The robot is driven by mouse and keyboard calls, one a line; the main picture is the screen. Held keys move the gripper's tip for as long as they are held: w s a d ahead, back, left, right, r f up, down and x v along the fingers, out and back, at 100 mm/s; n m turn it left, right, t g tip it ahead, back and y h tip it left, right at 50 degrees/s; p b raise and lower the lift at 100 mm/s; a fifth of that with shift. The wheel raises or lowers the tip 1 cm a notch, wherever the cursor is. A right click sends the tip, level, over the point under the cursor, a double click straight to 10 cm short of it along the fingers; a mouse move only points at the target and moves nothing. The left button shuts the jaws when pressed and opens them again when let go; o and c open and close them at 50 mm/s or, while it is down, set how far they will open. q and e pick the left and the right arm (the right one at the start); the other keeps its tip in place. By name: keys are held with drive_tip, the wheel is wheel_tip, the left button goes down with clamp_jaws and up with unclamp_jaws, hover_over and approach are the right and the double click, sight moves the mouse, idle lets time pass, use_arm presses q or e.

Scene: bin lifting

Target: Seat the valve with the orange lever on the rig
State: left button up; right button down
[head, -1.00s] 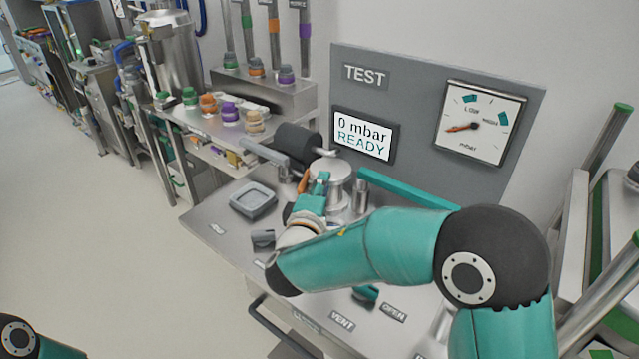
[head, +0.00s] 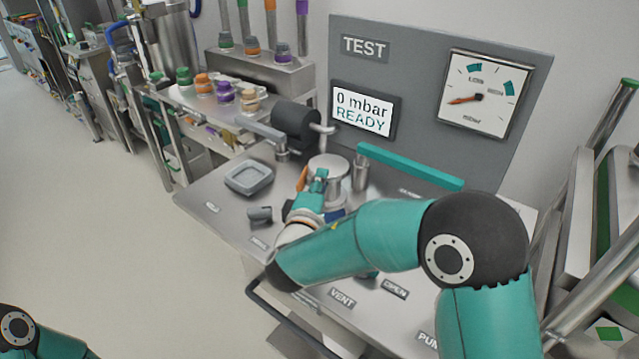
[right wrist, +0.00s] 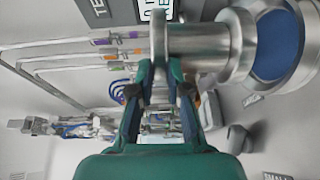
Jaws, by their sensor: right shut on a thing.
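The valve is a round steel body (head: 327,166) with an orange lever (head: 302,178) on its left side. My right gripper (head: 319,180) is shut on it. In the right wrist view both teal fingers (right wrist: 158,72) close on a thin steel part in front of the steel valve body (right wrist: 200,45), and a wide flange with a blue face (right wrist: 278,45) lies to the right. The rig is the steel test bench (head: 215,207). My forearm hides much of the bench, and I cannot tell whether the valve touches it. My left gripper is out of view.
A grey square tray (head: 248,178) and a small dark grey part (head: 260,214) lie left of the valve. A steel post (head: 360,170) and teal bar (head: 410,167) stand close right. Behind are a black cylinder (head: 295,124), the READY display (head: 363,110) and a gauge (head: 481,93).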

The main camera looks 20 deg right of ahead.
drive_tip(key=shift+w+b, duration=0.1)
drive_tip(key=shift+b, duration=0.7)
idle(0.9)
drive_tip(key=shift+f+b, duration=0.75)
drive_tip(key=shift+b, duration=0.55)
idle(0.4)
drive_tip(key=shift+f+b, duration=1.3)
drive_tip(key=shift+b, duration=0.4)
idle(0.7)
idle(0.4)
drive_tip(key=c, duration=1)
unclamp_jaws()
drive_tip(key=shift+c, duration=0.2)
drive_tip(key=shift+o, duration=1)
drive_tip(key=shift+f, duration=0.3)
drive_tip(key=o, duration=0.4)
drive_tip(key=shift+c, duration=0.2)
drive_tip(key=shift+r, duration=0.1)
drive_tip(key=shift+r, duration=0.15)
